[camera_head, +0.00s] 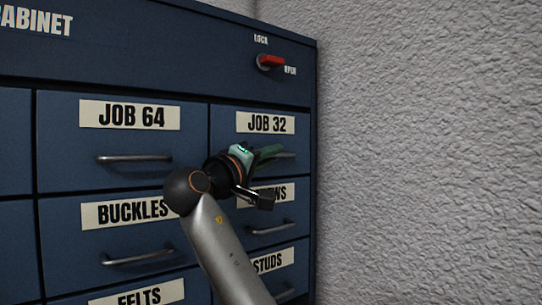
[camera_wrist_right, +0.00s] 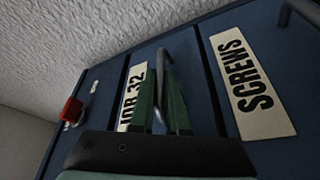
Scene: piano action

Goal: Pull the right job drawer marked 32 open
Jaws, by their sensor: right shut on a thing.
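The JOB 32 drawer (camera_head: 225,149) is the top right drawer of the blue cabinet, with a white label (camera_head: 267,122) and a metal bar handle (camera_head: 288,155). Its front looks flush with the drawers around it. My right gripper (camera_head: 270,153) is at this handle and hides its left part. In the right wrist view, the green fingers of my right gripper (camera_wrist_right: 160,88) stand on either side of the handle (camera_wrist_right: 166,62) and are shut on it. The JOB 32 label (camera_wrist_right: 131,102) is partly hidden behind a finger. My left gripper is not in view.
A red lock knob (camera_head: 271,62) sits above, between LOCK and a second label. The JOB 64 drawer (camera_head: 60,150) is to the left. The SCREWS drawer's handle (camera_head: 271,228) is just below my gripper. A rough grey wall (camera_head: 430,150) stands to the right.

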